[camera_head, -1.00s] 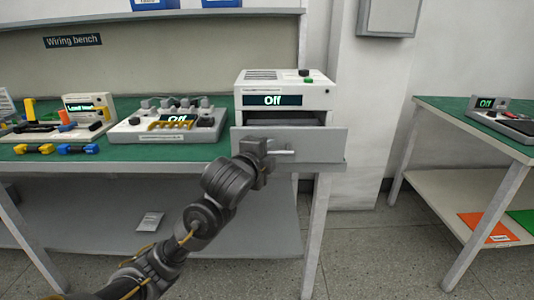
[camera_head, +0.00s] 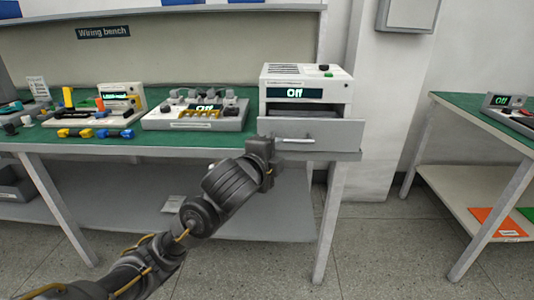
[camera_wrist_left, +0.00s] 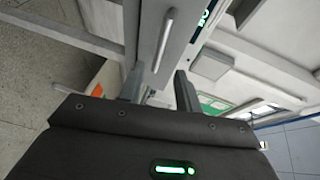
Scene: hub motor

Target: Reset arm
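My left gripper (camera_head: 273,163) is in front of the wiring bench, just below and left of the handle (camera_head: 296,140) of an open drawer (camera_head: 335,134). The drawer belongs to the white box (camera_head: 340,91) whose display reads "Off". In the left wrist view my left gripper (camera_wrist_left: 160,82) has its two fingers apart with nothing gripped between them. The pale handle (camera_wrist_left: 166,38) shows beyond the fingertips, apart from them. My right gripper is not in view.
The green-topped bench (camera_head: 95,150) carries a grey unit with several connectors (camera_head: 195,122) and blue and yellow parts (camera_head: 85,133). A second table (camera_head: 470,117) stands at the right, with open floor (camera_head: 380,245) between. A lower shelf (camera_head: 245,215) lies behind my arm.

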